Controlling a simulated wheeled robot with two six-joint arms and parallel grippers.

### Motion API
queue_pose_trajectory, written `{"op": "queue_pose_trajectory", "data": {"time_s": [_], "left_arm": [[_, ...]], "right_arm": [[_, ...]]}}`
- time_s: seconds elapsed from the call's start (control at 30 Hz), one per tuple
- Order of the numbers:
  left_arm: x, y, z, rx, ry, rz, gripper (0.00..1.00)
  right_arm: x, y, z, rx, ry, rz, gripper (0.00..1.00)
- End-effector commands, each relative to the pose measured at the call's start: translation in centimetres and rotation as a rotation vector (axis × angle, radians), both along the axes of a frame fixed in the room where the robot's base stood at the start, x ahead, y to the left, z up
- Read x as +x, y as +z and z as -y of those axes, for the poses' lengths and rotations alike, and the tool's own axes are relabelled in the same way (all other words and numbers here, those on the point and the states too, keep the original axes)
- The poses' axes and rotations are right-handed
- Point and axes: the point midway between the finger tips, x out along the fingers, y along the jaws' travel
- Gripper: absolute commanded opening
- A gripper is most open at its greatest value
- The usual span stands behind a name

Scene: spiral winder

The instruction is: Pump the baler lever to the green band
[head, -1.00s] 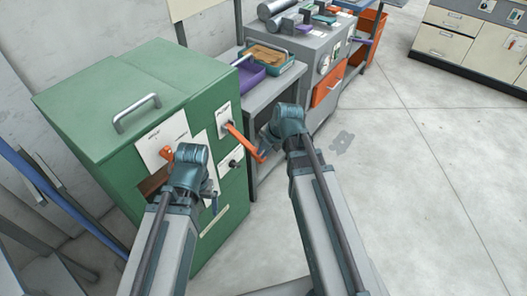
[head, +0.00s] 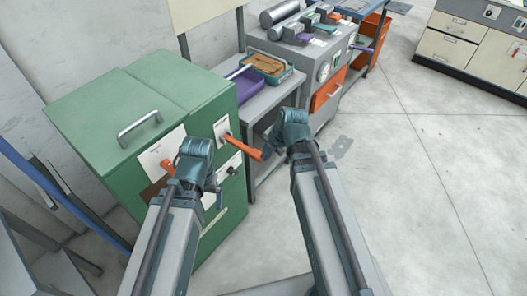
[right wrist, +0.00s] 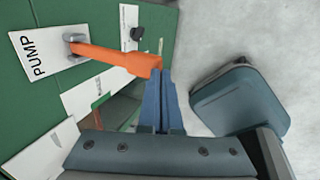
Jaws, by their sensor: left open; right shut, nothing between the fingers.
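The green baler cabinet (head: 130,100) stands at left in the head view. Its orange lever (head: 241,147) sticks out from a white label on the front. In the right wrist view the lever (right wrist: 115,58) slants slightly down to the right beside a label reading "PUMP". My right gripper (head: 268,151) is shut and empty; its blue fingers (right wrist: 157,100) are at the lever's free end, just below it in the wrist view. Contact is hard to tell. My left gripper (head: 214,192) is open in front of the cabinet, left of the lever. I cannot make out a green band.
A second orange part (head: 168,167) shows beside my left wrist. A grey bench (head: 283,97) with a purple tray (head: 262,92) and a grey machine (head: 308,58) stand behind. The floor at right is clear.

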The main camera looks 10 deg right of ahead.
Motion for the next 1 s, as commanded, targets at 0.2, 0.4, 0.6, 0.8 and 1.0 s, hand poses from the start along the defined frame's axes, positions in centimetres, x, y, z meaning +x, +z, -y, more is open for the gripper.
{"op": "queue_pose_trajectory", "data": {"time_s": [0.2,0.4,0.6,0.8,1.0], "left_arm": [[0.0,4.0,0.0,0.000,0.000,0.000,0.93],[0.0,5.0,0.0,0.000,0.000,0.000,0.93],[0.0,4.9,0.0,0.000,0.000,0.000,0.93],[0.0,4.9,0.0,0.000,0.000,0.000,0.93],[0.0,4.9,0.0,0.000,0.000,0.000,0.93]], "right_arm": [[-1.4,4.0,1.1,0.000,-0.001,0.000,0.00],[-1.9,5.1,1.5,0.000,-0.001,0.001,0.00],[-1.9,4.9,1.6,0.000,0.000,0.001,0.00],[-1.9,4.9,1.6,0.000,-0.001,0.001,0.00],[-1.9,4.9,1.6,-0.001,-0.002,0.002,0.00]]}}
